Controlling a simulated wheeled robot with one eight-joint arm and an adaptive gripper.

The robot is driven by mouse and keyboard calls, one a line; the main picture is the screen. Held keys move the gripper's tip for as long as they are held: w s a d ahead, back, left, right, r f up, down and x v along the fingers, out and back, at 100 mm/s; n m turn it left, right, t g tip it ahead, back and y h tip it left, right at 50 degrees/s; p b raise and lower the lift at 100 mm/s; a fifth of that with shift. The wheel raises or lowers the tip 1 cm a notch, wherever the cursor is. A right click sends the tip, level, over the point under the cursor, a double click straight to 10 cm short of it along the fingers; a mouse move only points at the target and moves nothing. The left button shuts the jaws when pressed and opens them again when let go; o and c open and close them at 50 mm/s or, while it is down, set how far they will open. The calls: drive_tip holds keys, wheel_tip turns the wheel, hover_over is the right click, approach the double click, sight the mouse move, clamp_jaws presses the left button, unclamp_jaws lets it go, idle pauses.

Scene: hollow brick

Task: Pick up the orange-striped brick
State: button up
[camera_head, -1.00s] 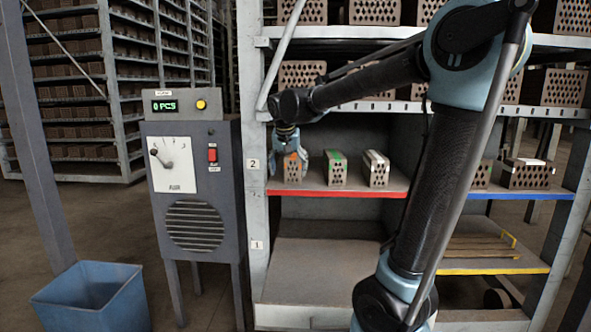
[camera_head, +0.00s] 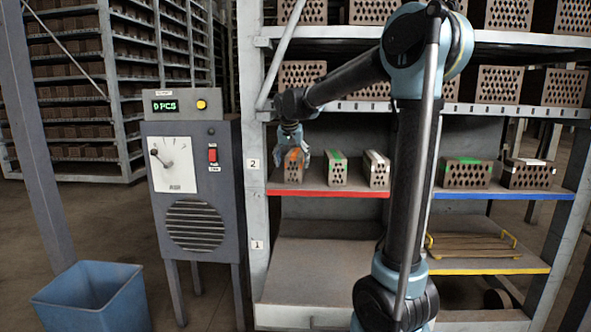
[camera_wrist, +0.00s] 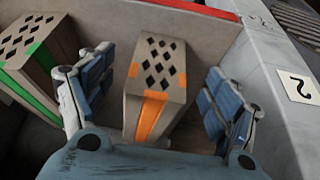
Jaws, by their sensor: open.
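The orange-striped brick (camera_head: 293,167) stands on the red-edged shelf (camera_head: 325,193), at its left end. It also shows in the wrist view (camera_wrist: 157,85), its hole-patterned end and orange stripe facing me. My gripper (camera_head: 298,152) is open around this brick. In the wrist view my gripper (camera_wrist: 155,100) has one blue padded finger on each side of the brick, with gaps visible on both sides. The brick looks upright on the shelf.
A green-striped brick (camera_head: 336,169) stands close to the right, near one finger; a white-striped brick (camera_head: 376,169) is beyond it. The shelf post (camera_head: 254,160) is close on the left. Bricks fill the shelf above. A control cabinet (camera_head: 190,190) stands further left.

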drive_tip(key=shift+w+d+f, duration=0.1)
drive_tip(key=shift+w+f, duration=0.05)
drive_tip(key=shift+w, duration=1)
drive_tip(key=shift+w+f, duration=0.1)
drive_tip(key=shift+f, duration=0.3)
clamp_jaws()
drive_tip(key=shift+r, duration=0.15)
